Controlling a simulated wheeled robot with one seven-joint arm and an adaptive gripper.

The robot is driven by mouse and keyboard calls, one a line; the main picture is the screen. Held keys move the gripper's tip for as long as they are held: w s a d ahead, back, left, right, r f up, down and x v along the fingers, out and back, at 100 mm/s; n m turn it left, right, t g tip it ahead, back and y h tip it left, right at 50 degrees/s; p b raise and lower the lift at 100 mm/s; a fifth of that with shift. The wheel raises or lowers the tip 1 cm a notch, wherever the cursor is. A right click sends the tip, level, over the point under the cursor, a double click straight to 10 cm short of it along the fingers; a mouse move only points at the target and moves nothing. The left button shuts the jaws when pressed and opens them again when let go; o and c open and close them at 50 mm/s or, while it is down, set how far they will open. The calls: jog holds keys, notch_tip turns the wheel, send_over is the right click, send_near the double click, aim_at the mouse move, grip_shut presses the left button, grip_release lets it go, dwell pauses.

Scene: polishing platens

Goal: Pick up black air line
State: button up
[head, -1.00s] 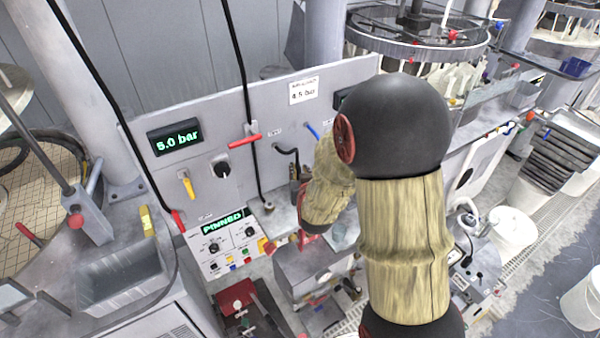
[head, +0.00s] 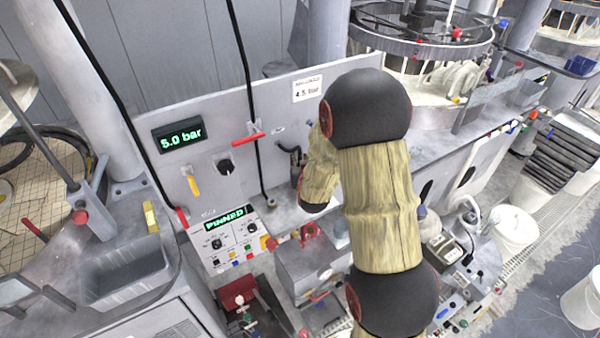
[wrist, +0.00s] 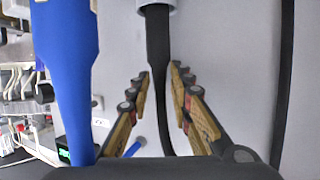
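The black air line (wrist: 157,50) comes out of a pale grey collar (wrist: 155,4) at the top of the wrist view. It hangs down between the two fingers of my gripper (wrist: 159,76). The fingers are apart, one on each side of the line, with a visible gap on the left. I cannot tell how far the line is in depth from the fingertips. In the head view, a short dark curved hose (head: 290,152) shows on the grey panel beside my wrist, probably this line. My gripper is hidden behind my arm there.
A thick blue line (wrist: 66,70) is close on the left in the wrist view. Another black line (wrist: 286,80) runs down the right. The panel (head: 205,140) carries a red lever (head: 248,139), a yellow lever (head: 193,186) and a 5.0 bar display (head: 177,136). A control box (head: 226,240) sits below.

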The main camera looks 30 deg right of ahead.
jog(key=shift+c, duration=0.3)
jog(key=c, duration=0.4)
grip_shut()
jog(key=shift+s+f, duration=0.1)
